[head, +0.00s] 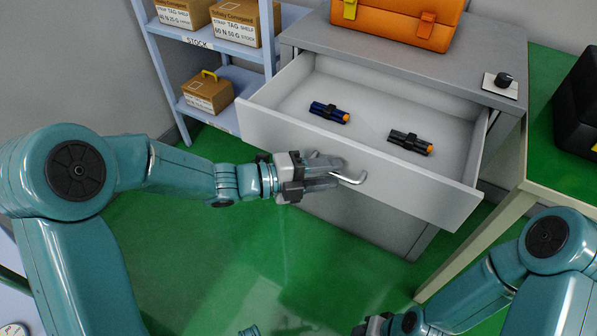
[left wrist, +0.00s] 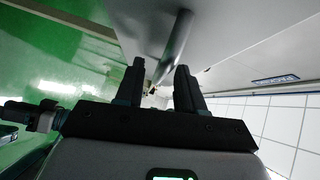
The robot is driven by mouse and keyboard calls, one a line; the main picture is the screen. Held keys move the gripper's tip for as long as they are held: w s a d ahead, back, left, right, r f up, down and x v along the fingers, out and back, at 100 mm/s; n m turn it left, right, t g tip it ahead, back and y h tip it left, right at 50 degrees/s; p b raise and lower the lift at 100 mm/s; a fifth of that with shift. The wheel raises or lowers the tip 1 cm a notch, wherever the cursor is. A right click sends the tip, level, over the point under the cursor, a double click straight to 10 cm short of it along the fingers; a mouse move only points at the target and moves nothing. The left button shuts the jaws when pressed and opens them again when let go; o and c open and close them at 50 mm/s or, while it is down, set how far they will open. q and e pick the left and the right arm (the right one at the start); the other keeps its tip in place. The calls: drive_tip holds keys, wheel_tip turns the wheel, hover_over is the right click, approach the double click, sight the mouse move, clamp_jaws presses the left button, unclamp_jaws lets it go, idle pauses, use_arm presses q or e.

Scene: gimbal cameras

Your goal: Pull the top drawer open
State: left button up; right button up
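The top drawer (head: 415,187) of the grey cabinet (head: 400,62) stands well pulled out, its inside in view. Its curved metal handle (head: 350,180) is on the front face and partly hidden behind my left gripper (head: 325,172). In the left wrist view the handle (left wrist: 176,42) runs down toward the gap between the two dark fingers of my left gripper (left wrist: 160,82). The fingers are apart, with space beside the bar, so they look open around or just short of it. My right gripper (head: 372,326) is at the bottom edge, mostly cut off.
A blue flashlight (head: 329,113) and a black one (head: 409,143) lie in the drawer. An orange case (head: 400,20) and a small knob panel (head: 501,85) are on the cabinet. A shelf with boxes (head: 208,93) stands left, a green-topped table (head: 562,165) right. Green floor lies clear in front.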

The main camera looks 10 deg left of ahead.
use_arm(q)
drive_tip(key=p+v, duration=0.2)
drive_tip(key=v, duration=1.4)
drive_tip(key=shift+s+r, duration=0.15)
